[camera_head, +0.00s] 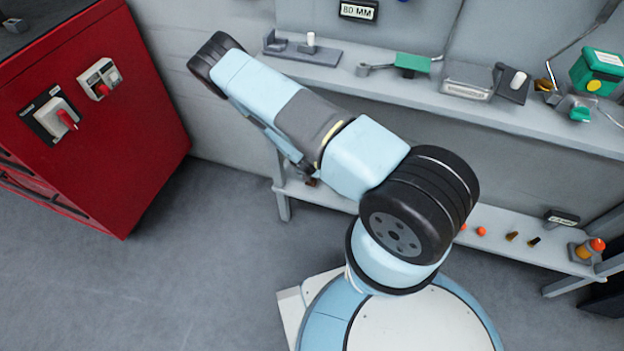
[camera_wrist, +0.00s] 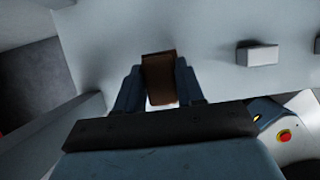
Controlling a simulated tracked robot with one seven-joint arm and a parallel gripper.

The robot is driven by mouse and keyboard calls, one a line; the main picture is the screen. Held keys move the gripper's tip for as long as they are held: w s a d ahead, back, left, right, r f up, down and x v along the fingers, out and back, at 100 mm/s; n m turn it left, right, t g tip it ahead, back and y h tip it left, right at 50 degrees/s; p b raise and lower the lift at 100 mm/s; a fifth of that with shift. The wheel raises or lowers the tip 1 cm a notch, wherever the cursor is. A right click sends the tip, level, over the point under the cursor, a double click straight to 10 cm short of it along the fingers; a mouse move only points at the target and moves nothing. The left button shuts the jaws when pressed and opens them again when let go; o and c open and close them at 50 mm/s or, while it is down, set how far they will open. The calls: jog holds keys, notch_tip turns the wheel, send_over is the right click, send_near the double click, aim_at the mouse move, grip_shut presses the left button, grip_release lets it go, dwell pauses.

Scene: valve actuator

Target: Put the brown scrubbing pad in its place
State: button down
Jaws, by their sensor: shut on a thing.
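The brown scrubbing pad (camera_wrist: 159,78) shows in the wrist view, between the two fingers of my gripper (camera_wrist: 158,90). My gripper is shut on it, and the pad sticks out past the fingertips. A pale grey surface lies beyond it; I cannot tell whether the pad touches it. The place for the pad cannot be made out.
A grey shelf (camera_head: 400,92) along the wall carries several fixtures, including a green block (camera_head: 412,62) and a green device (camera_head: 598,72). A lower shelf (camera_head: 500,238) holds small parts. A red cabinet (camera_head: 105,130) stands left. A pale block (camera_wrist: 257,54) sits right in the wrist view.

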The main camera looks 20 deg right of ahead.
jog(key=shift+w+a+f, duration=0.1)
jog(key=shift+w+f, duration=0.05)
jog(key=shift+f, duration=0.1)
notch_tip(320, 180, down, 3)
jog(key=shift+w+f, duration=0.1)
jog(key=c, duration=0.7)
grip_release()
jog(key=v, duration=1.2)
